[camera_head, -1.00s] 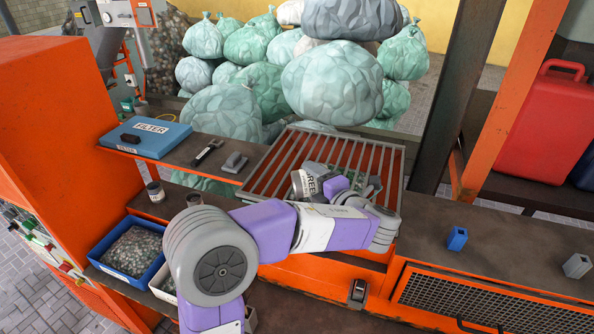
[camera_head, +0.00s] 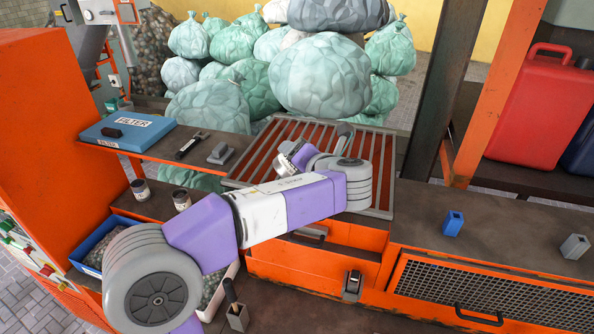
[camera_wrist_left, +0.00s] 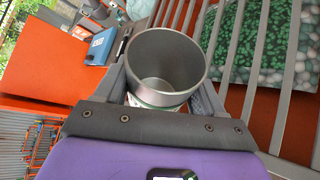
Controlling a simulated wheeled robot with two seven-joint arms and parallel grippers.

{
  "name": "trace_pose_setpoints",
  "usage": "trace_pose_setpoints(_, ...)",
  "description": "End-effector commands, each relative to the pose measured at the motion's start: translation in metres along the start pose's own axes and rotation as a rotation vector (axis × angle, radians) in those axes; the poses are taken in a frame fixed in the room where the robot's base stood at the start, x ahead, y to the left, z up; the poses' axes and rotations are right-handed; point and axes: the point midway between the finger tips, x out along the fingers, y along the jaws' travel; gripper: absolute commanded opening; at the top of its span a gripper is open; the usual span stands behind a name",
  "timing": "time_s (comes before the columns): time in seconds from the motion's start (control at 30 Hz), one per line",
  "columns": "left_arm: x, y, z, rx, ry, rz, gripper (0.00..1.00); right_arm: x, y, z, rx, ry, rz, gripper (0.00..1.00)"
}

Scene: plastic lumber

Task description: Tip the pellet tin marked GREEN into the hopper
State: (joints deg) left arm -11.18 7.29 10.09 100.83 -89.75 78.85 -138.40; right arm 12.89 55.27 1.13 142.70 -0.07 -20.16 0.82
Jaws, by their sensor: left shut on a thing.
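My left gripper (camera_wrist_left: 165,100) is shut around a grey metal tin (camera_wrist_left: 165,55), with a finger on each side. The tin's open mouth faces the wrist camera, and its visible inside looks empty. In the head view the tin (camera_head: 287,162) is small and partly hidden by my wrist; its marking is not readable now. The gripper holds it above the hopper's slatted grate (camera_head: 262,150). My right gripper is not in view.
Two small tins (camera_head: 140,191) and (camera_head: 181,200) stand on the bench left of the hopper. A blue FILTER box (camera_head: 128,131) lies on the shelf above. A blue block (camera_head: 453,223) and a grey one (camera_head: 575,246) stand on the right bench.

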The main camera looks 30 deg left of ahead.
Motion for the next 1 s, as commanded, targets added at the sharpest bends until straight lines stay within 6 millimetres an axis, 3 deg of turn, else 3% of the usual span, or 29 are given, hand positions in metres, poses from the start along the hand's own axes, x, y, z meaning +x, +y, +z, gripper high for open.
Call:
trace_pose_setpoints(0.17, 0.000, -0.001, 0.001, -0.098, -0.020, -0.039, 0.37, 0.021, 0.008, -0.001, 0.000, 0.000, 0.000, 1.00)
trace_pose_setpoints(0.27, -0.006, 0.006, 0.012, -0.294, -0.057, -0.121, 0.37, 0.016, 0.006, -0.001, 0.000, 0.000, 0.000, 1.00)
trace_pose_setpoints(0.53, -0.014, 0.007, 0.030, -0.691, -0.134, -0.289, 0.37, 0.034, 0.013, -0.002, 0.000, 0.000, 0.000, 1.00)
trace_pose_setpoints(1.0, -0.017, 0.009, 0.037, -0.800, -0.154, -0.336, 0.37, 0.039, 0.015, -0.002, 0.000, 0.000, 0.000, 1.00)
